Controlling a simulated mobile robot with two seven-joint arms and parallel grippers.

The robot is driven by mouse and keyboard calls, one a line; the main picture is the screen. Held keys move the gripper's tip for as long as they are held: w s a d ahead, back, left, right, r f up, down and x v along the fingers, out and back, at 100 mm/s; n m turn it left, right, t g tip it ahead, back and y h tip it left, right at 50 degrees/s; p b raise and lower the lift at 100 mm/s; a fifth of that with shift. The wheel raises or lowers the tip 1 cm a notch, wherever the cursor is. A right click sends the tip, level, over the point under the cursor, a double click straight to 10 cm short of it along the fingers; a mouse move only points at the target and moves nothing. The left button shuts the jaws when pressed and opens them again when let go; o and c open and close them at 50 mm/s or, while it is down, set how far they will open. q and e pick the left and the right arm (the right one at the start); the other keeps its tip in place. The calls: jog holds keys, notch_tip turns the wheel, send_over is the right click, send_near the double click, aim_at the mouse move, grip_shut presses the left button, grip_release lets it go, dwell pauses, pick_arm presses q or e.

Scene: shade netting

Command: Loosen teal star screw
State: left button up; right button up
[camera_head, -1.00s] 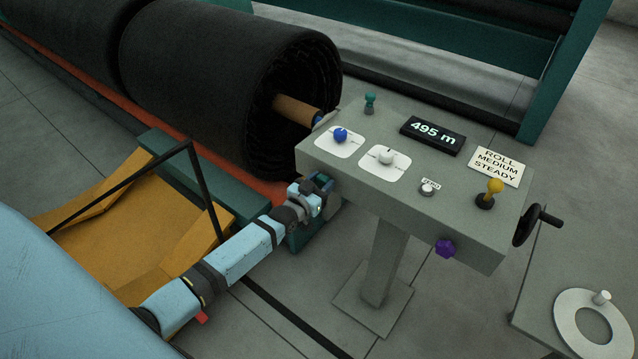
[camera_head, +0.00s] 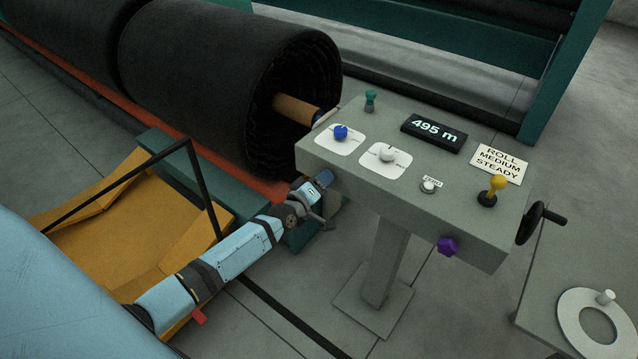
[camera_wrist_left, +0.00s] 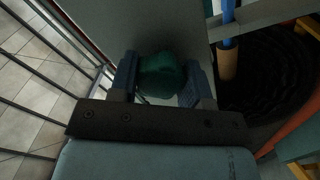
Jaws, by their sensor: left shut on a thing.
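The teal star screw (camera_wrist_left: 160,76) shows in the left wrist view as a dark green lobed knob against the grey side of the control console. My left gripper (camera_wrist_left: 161,84) has one finger on each side of it and is shut on it. In the head view my left gripper (camera_head: 325,181) is at the left end face of the console (camera_head: 420,175), and the screw is hidden there. My right gripper is not in view.
A black netting roll (camera_head: 215,80) lies close behind my gripper.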

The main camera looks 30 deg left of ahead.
pick_arm(q)
jog(key=o, duration=1.3)
jog(key=shift+s, duration=0.1)
jog(key=s+p, duration=0.1)
jog(key=s, duration=0.1)
jog(key=shift+s+a, duration=0.1)
jog(key=shift+s, duration=0.25)
jog(key=m+p, duration=0.5)
jog(key=m, duration=1.2)
